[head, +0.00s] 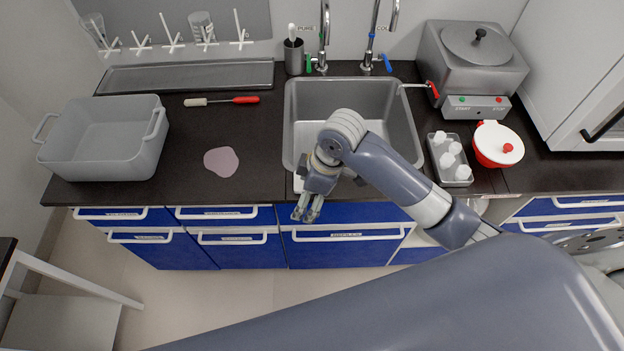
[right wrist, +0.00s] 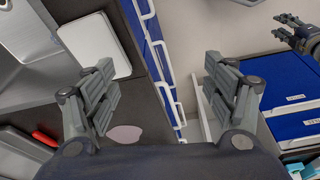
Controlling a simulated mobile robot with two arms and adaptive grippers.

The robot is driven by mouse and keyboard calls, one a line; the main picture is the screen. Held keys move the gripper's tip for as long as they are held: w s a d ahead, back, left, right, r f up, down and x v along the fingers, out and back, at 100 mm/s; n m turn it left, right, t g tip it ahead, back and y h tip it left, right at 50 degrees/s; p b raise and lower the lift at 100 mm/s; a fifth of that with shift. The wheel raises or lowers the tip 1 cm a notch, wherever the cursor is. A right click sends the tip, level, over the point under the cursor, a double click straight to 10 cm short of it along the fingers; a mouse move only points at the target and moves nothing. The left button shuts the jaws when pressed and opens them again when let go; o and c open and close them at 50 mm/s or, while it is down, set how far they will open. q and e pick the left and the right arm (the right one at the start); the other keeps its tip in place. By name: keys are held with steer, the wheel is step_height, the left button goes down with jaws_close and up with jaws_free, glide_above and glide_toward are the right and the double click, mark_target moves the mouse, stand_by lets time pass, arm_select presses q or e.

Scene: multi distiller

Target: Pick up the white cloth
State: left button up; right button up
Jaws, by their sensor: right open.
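The white cloth (right wrist: 95,45) lies flat on the dark counter beside the sink in the right wrist view. In the head view only a small white part of the cloth (head: 298,184) shows at the counter's front edge, the rest hidden behind my right arm. My right gripper (head: 307,210) points down just in front of that edge. In the right wrist view my right gripper (right wrist: 160,68) is open and empty, with the cloth beyond its left finger and apart from it. My left gripper (right wrist: 286,27) shows at the top right of that view; its jaw state is unclear.
A pink spill (head: 221,161) lies on the counter left of the sink (head: 312,110). A grey tub (head: 105,150) stands at far left, and a red-handled tool (head: 222,101) lies behind the spill. Blue drawers (head: 225,250) with white handles are below the counter edge. A bottle tray (head: 460,173) stands right.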

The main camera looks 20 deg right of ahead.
steer(key=w+d+r+n+g+h, duration=0.1)
steer(key=w+d+r+n, duration=0.1)
steer(key=w+d+r, duration=0.4)
steer(key=f, duration=0.2)
steer(key=w+a+f, duration=0.1)
steer(key=f, duration=0.1)
steer(key=f+p, duration=0.1)
steer(key=f, duration=0.1)
steer(key=shift+w+a, duration=0.15)
steer(key=shift+w, duration=0.05)
steer(key=shift+a+f+p, duration=0.15)
steer(key=shift+f+p, duration=0.25)
steer(key=shift+f, duration=0.15)
steer(key=f, duration=0.1)
steer(key=f+p, duration=0.1)
steer(key=f, duration=0.1)
steer(key=shift+w+a+f, duration=0.1)
steer(key=shift+a+f, duration=0.1)
steer(key=shift+a, duration=0.15)
steer(key=shift+f, duration=0.45)
steer(key=c, duration=1.1)
